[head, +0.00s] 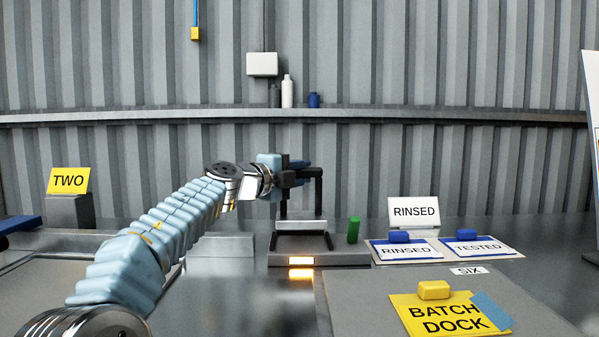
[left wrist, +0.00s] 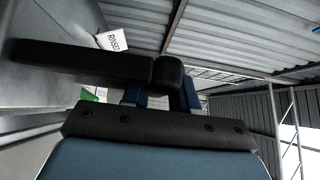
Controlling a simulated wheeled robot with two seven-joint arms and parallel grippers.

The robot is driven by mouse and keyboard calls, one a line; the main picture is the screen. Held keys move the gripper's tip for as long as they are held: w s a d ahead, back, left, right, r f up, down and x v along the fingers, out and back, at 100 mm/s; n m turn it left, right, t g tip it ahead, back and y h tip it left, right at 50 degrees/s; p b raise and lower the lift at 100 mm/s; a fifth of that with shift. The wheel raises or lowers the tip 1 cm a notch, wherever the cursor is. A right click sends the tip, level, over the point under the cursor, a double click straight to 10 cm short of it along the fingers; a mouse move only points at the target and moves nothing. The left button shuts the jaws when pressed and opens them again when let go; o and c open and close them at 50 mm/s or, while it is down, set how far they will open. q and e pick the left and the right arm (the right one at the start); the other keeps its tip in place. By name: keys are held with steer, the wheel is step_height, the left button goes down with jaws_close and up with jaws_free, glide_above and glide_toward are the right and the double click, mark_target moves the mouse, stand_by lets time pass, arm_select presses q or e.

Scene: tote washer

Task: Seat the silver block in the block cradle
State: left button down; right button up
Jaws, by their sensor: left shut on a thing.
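The silver block (head: 300,226) is a pale metal slab below a black arched handle (head: 318,192), which looks joined to it. My left gripper (head: 298,176) is shut on the top bar of this handle. In the left wrist view the black bar (left wrist: 85,62) runs across in front of the gripper. The block cradle (head: 330,259) is a low dark frame with a lit yellow strip at its front. The block appears over the cradle's back part; I cannot tell whether they touch. My right gripper is not in view.
Blue blocks lie on the RINSED card (head: 420,252) and TESTED card (head: 500,250). A yellow block (head: 433,290) lies on the BATCH DOCK card (head: 425,318). A grey box (head: 222,247) is left of the cradle.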

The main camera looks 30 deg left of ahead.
arm_select(q)
steer(key=shift+f, duration=0.1)
steer(key=shift+f+b, duration=0.35)
steer(key=shift+f, duration=0.25)
stand_by(0.5)
steer(key=shift+f, duration=0.6)
steer(key=shift+f+b, duration=0.55)
steer(key=shift+f, duration=0.1)
steer(key=shift+f+p, duration=0.3)
steer(key=shift+p, duration=0.05)
stand_by(0.9)
